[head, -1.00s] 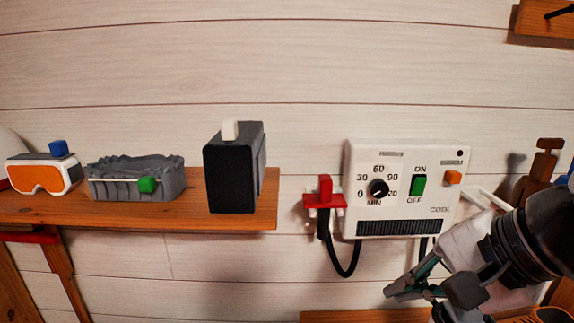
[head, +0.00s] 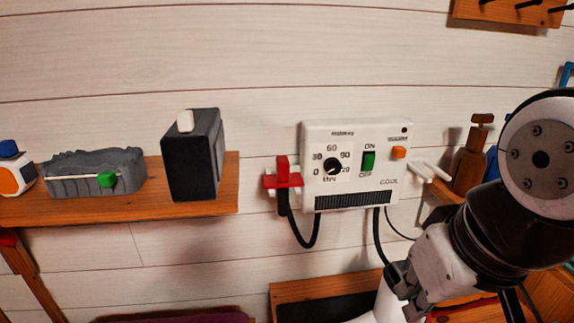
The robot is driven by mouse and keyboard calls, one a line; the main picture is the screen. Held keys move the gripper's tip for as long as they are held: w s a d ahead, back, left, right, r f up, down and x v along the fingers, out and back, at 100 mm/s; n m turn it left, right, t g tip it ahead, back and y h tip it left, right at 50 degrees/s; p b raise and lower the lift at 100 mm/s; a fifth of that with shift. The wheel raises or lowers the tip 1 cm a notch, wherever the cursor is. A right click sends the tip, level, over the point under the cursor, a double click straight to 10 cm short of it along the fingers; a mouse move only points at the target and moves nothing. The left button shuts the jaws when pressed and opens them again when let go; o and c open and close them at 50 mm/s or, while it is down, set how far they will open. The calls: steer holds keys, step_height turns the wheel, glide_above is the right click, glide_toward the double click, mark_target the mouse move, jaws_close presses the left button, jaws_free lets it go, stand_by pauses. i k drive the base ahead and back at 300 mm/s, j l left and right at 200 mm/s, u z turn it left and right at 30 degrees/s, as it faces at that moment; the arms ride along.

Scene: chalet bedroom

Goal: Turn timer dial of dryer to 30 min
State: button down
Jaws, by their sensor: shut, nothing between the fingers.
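The white dryer control box (head: 307,146) is mounted on the plank wall. Its black round timer dial (head: 333,167) has a scale from 0 on the left over 30, 60 and 90. The dial's pointer is too small to read exactly. A green ON/OFF switch (head: 368,161) and an orange button (head: 398,153) sit to its right. My gripper (head: 408,288) is below and right of the box, apart from the dial, shut and empty. Its fingertips are small and partly hidden.
A red clip-like part (head: 283,175) stands left of the box, with a black hose (head: 302,240) hanging below. A wooden shelf (head: 225,205) at left carries a dark speaker-like block (head: 190,165). White pegs (head: 430,172) and a wooden figure (head: 470,165) are at right.

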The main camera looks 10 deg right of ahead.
mark_target(332, 166)
steer(key=j+z, duration=0.25)
steer(key=z, duration=0.15)
steer(key=k+j+z, duration=0.15)
steer(key=z, duration=0.25)
steer(key=k+j+z, duration=0.15)
steer(key=j+z, duration=0.15)
steer(key=z, duration=0.15)
